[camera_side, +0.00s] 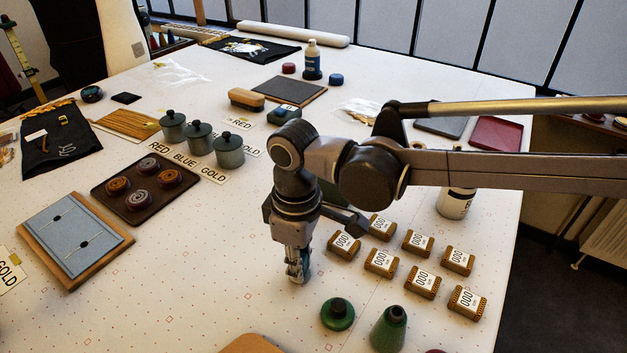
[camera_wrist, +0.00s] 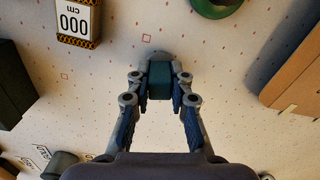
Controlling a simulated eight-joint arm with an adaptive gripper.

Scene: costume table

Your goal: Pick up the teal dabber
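The teal dabber (camera_wrist: 160,80) is a dark teal block with a pale grey end, seen between my fingertips in the wrist view. My gripper (camera_wrist: 161,88) has its two fingers closed against both sides of it. In the side view my gripper (camera_side: 297,268) points straight down near the middle of the table. There the fingers hide most of the dabber, and only a teal sliver shows beside them. I cannot tell whether the dabber touches the table.
Several tan "000" blocks (camera_side: 381,262) stand right of my gripper. A round green piece (camera_side: 338,314) and a green cone-shaped piece (camera_side: 388,330) are in front. A dark tray (camera_side: 144,208) with swirled discs and lidded grey-green pots (camera_side: 229,151) stand left. The table between tray and gripper is clear.

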